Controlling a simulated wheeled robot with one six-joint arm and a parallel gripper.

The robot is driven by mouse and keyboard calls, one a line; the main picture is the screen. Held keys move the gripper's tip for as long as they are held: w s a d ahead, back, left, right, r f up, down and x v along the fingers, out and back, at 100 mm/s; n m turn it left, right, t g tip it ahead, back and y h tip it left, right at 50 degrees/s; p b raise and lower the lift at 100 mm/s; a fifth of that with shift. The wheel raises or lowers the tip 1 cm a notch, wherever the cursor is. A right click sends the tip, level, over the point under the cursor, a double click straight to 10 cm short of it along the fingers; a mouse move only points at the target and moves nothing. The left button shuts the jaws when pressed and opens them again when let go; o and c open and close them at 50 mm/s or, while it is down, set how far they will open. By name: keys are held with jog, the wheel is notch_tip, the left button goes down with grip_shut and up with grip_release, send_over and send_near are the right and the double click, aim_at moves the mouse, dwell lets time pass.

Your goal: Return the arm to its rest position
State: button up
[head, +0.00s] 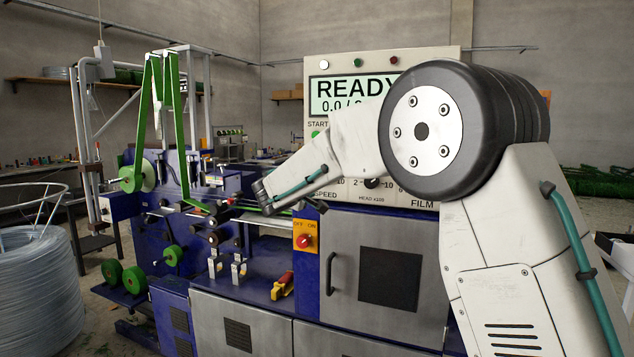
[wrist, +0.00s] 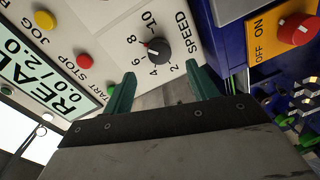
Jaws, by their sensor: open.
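My arm (head: 490,230) is raised on the right side of the head view and bends over toward the machine's control panel (head: 430,65). Its far end points left and down, in front of the panel's lower left part. In the wrist view my gripper (wrist: 160,72) shows two green fingers spread apart with nothing between them. It is by the panel's lower edge, close to the black SPEED knob (wrist: 156,49). I cannot tell whether a finger touches the panel. The fingertips are not clear in the head view.
The blue wire machine (head: 255,285) fills the middle, with green belts (head: 182,130) at left. A red OFF/ON switch (head: 305,241) sits below the arm. A red-yellow tool (head: 283,286) lies on the machine's ledge. A wire coil (head: 38,290) stands at far left. The display (head: 345,95) reads READY.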

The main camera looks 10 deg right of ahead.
jog(key=shift+s+a, duration=0.35)
jog(key=shift+s, duration=0.05)
jog(key=s+d+f+m+g, duration=0.1)
jog(key=s+d+f+g, duration=0.25)
jog(key=s, duration=0.35)
jog(key=s+d+f+m+g+y, duration=0.1)
jog(key=s+d+f+g, duration=0.25)
jog(key=s, duration=0.35)
jog(key=s+d+f+m+g, duration=0.1)
jog(key=s+d+f+g, duration=0.2)
jog(key=s, duration=0.5)
jog(key=s+a+f+m+g+y, duration=0.1)
jog(key=s+y, duration=0.3)
jog(key=s, duration=1.3)
jog(key=s+a+f+m+g+y, duration=0.1)
jog(key=s+f+m+y, duration=0.2)
jog(key=s, duration=1.3)
jog(key=shift+s+m+g+y, duration=0.3)
jog(key=shift+s+m+y, duration=0.15)
jog(key=shift+y, duration=0.45)
